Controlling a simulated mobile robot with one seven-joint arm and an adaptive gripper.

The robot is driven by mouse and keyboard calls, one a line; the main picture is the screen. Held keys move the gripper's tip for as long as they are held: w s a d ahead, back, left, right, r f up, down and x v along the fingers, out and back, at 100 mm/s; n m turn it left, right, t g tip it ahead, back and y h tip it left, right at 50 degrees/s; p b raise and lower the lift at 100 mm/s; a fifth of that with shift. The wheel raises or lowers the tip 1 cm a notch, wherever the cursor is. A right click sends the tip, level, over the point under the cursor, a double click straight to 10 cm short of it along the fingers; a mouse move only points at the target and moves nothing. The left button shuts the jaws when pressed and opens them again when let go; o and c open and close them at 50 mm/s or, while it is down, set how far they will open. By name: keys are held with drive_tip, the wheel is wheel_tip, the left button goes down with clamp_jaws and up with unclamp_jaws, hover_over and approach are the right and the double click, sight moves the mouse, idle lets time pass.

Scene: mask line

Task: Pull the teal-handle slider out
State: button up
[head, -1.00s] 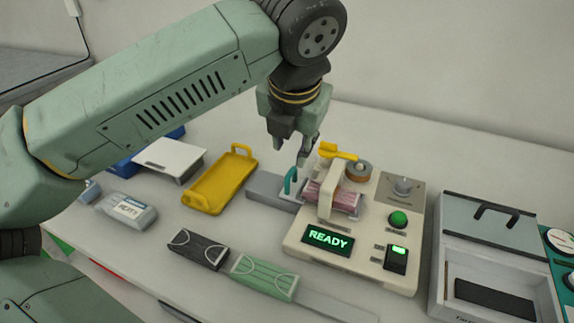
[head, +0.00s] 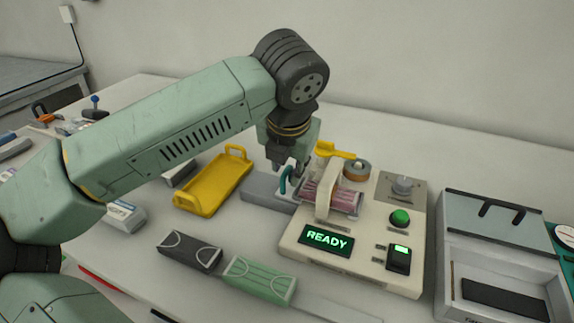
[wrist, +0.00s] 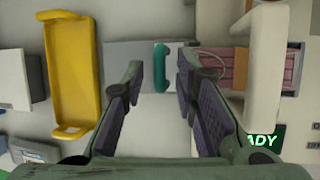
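The teal handle (head: 284,180) stands upright on the slider at the left side of the cream machine (head: 313,262). It also shows in the wrist view (wrist: 161,68), with the slider's pale plate beside it and a grey rail (wrist: 125,55) to its left. Pink pleated material (head: 330,197) lies in the machine, right of the handle. My gripper (head: 290,172) is at the handle. In the wrist view, my gripper (wrist: 161,64) is open, its fingertips left and right of the handle with gaps. Whether the fingers are level with the handle is unclear.
The machine's screen (head: 326,240) reads READY. A yellow tray (head: 190,200) lies left of the rail. A yellow lever (head: 335,150) and a cream bridge (head: 323,190) stand close to the right of my gripper. Dark (head: 188,252) and green (head: 258,281) pleated pieces lie in front.

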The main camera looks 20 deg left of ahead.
clamp_jaws()
idle(0.6)
